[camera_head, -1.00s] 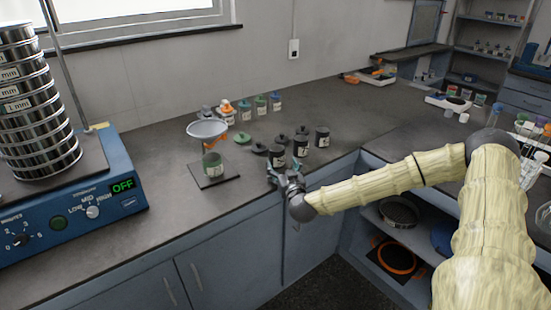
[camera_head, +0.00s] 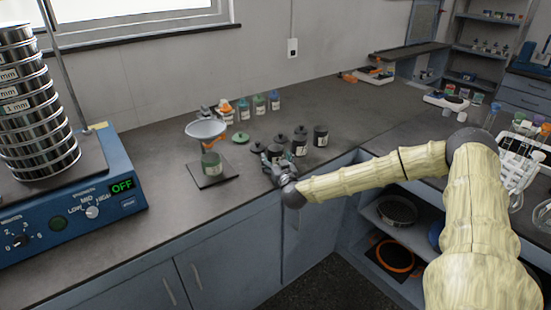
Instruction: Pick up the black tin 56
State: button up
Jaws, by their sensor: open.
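Several black tins with pale labels stand in a cluster at the counter's front edge. The front left tin (camera_head: 275,153) is partly covered by my gripper (camera_head: 273,164). Another tin (camera_head: 299,148) stands just right of it, and a third tin (camera_head: 320,137) stands farther right. The label numbers are too small to read, so I cannot tell which is 56. My gripper is open at the front left tin, close to it or around it; which of these I cannot tell.
Black lids (camera_head: 257,147) and a green lid (camera_head: 240,137) lie nearby. Small bottles (camera_head: 260,106) stand behind. The sieve shaker (camera_head: 70,200) is at left, its display reading OFF.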

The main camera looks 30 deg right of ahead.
jog(key=c, duration=1.1)
jog(key=shift+r, duration=0.25)
